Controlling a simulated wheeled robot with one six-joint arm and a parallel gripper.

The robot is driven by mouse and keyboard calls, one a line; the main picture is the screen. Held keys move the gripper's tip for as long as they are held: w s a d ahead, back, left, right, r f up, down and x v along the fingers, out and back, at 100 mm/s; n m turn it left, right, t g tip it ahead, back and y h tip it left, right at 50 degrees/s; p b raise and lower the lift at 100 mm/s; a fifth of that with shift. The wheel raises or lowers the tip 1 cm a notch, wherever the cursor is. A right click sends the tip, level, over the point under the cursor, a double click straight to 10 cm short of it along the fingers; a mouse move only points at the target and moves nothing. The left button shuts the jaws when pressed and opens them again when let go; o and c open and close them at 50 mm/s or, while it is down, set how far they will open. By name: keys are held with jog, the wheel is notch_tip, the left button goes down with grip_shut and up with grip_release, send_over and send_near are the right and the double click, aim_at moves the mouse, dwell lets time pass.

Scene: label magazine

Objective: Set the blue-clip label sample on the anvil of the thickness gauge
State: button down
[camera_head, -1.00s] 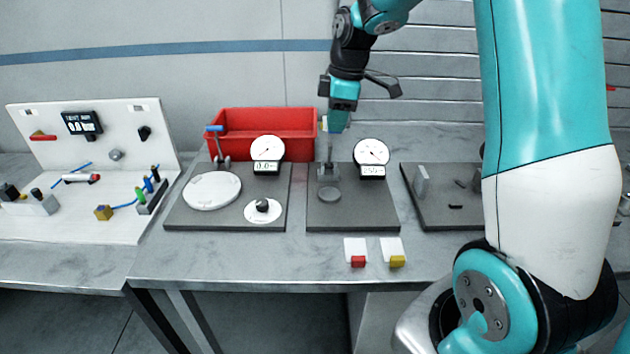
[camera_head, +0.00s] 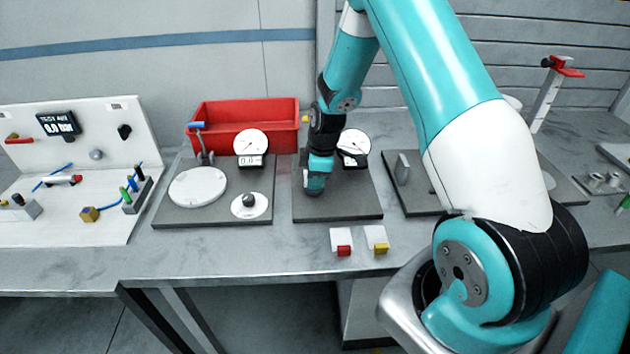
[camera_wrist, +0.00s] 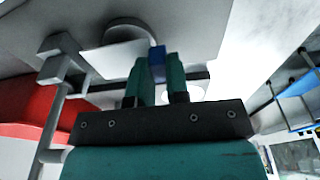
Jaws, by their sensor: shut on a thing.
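My gripper (camera_head: 314,190) is low over the front of the thickness gauge's dark base (camera_head: 352,203). In the wrist view, its teal fingers (camera_wrist: 156,82) are shut on the blue clip (camera_wrist: 157,63) of the label sample. The sample's white sheet (camera_wrist: 103,60) reaches out from the clip, by a grey round disc (camera_wrist: 130,29) that looks like the anvil. I cannot tell whether the sheet touches the disc. In the head view, my gripper hides the anvil and the sample.
The red-clip sample (camera_head: 342,242) and yellow-clip sample (camera_head: 376,239) lie at the bench's front. A station with a round white plate (camera_head: 198,186) stands left, a red bin (camera_head: 245,112) behind it. Another dark plate (camera_head: 412,193) is close on the right.

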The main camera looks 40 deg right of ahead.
jog(key=shift+f, duration=0.75)
jog(key=shift+f, duration=0.25)
jog(key=c, duration=1.1)
grip_release()
jog(key=shift+r, duration=0.1)
jog(key=shift+r, duration=0.15)
